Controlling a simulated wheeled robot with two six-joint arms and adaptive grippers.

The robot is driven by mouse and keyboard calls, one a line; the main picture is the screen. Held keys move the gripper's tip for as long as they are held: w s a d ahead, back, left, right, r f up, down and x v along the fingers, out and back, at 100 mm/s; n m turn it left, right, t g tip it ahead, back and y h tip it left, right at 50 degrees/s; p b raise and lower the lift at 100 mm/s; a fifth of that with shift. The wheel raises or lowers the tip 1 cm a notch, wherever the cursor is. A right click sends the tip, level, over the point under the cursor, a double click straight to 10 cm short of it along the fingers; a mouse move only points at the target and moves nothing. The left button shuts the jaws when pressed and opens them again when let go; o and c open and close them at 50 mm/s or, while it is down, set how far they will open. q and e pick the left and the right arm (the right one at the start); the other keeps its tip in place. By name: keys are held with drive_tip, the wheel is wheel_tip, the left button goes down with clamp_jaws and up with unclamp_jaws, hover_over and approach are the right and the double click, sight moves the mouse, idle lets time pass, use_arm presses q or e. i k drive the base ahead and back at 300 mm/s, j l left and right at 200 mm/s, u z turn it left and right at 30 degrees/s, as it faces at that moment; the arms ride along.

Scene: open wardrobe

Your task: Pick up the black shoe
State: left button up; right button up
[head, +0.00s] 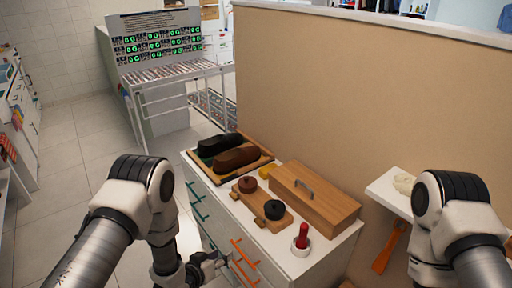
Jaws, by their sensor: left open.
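The black shoe (217,145) lies at the far left of the cabinet top, on a wooden tray (262,160). A brown shoe (238,157) lies right beside it on the same tray, nearer to me. My left gripper (218,263) is low in front of the cabinet's drawer fronts, below the top and well away from the black shoe. It is open and seems empty, though it is small and partly hidden by my arm. My right arm is at the right edge of the view, but its gripper does not show.
The white cabinet (325,244) also bears a wooden box (314,200) with a handle, a wooden stand (246,203) with round brown and black pieces, and a red-handled item (302,238). A tan partition (370,95) rises behind. Drawer handles stick out near my left gripper.

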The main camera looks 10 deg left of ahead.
sight(211, 146)
drive_tip(key=i+j+z, duration=0.2)
drive_tip(key=j, duration=0.2)
drive_tip(key=i+j+z, duration=0.15)
drive_tip(key=j, duration=0.25)
drive_tip(key=i+j+z, duration=0.2)
drive_tip(key=j, duration=0.25)
drive_tip(key=i+j+z, duration=0.15)
drive_tip(key=j, duration=0.3)
drive_tip(key=j+z, duration=0.2)
drive_tip(key=j, duration=0.25)
drive_tip(key=i+j, duration=0.2)
drive_tip(key=j, duration=0.15)
drive_tip(key=i+j, duration=0.15)
drive_tip(key=j, duration=0.2)
drive_tip(key=i+j, duration=0.2)
drive_tip(key=j, duration=0.15)
drive_tip(key=i+j, duration=0.15)
drive_tip(key=j, duration=0.15)
drive_tip(key=i+l, duration=0.1)
